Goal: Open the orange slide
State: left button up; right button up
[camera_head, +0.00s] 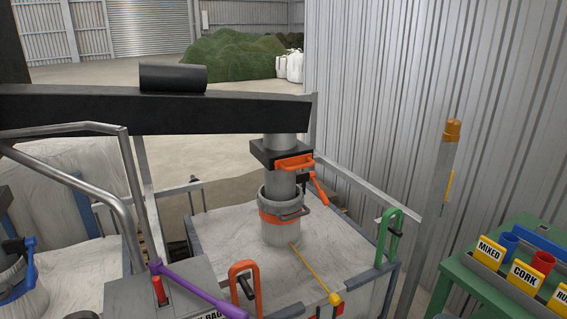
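The orange slide shows as an orange handle (295,162) on the front of a black slide housing (268,154) around the grey spout. The handle sits close against the housing; I cannot tell from this view how far the plate is in. An orange lever (319,188) hangs at the right just below it. Under the housing the spout runs into a grey collar with an orange band (270,217), above a white bulk bag (337,242). Neither of my grippers can be made out in this view.
A black beam (150,108) crosses above the bag. A purple lever (195,287), an orange loop handle (243,284), a yellow rod (318,275) and a green loop handle (389,236) stand in front. A green table (468,290) with labelled bins is at right, beside a corrugated wall (390,100).

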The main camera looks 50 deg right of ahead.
aim_at(299, 162)
jog(key=z, duration=1.55)
jog(key=k+l+z, duration=0.1)
